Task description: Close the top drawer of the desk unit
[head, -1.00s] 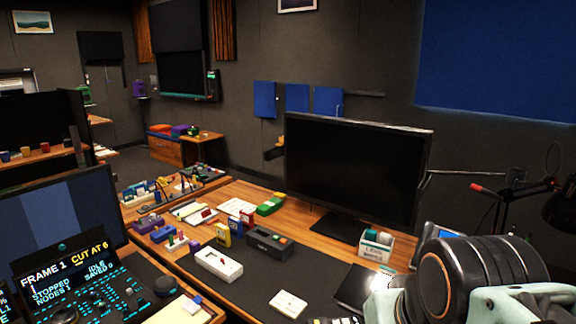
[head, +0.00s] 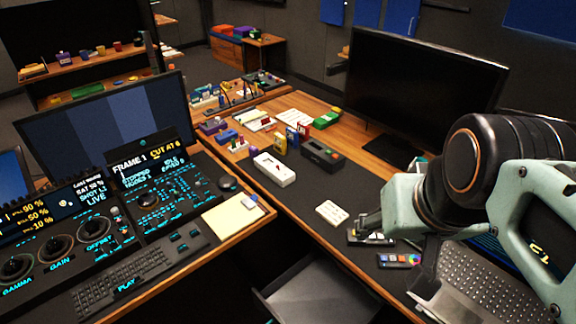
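The top drawer (head: 318,292) of the desk unit is pulled out at the bottom middle of the head view, a grey open tray below the desk edge. Its inside looks empty, and its lower part is cut off by the frame. My arm comes in from the right over the desk. My gripper (head: 424,272) points down over the desk's right side, to the right of the drawer and apart from it in the picture. Its fingertips are partly hidden and I cannot tell how far they are apart.
A large monitor (head: 425,90) stands behind. A control console (head: 120,230) fills the left.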

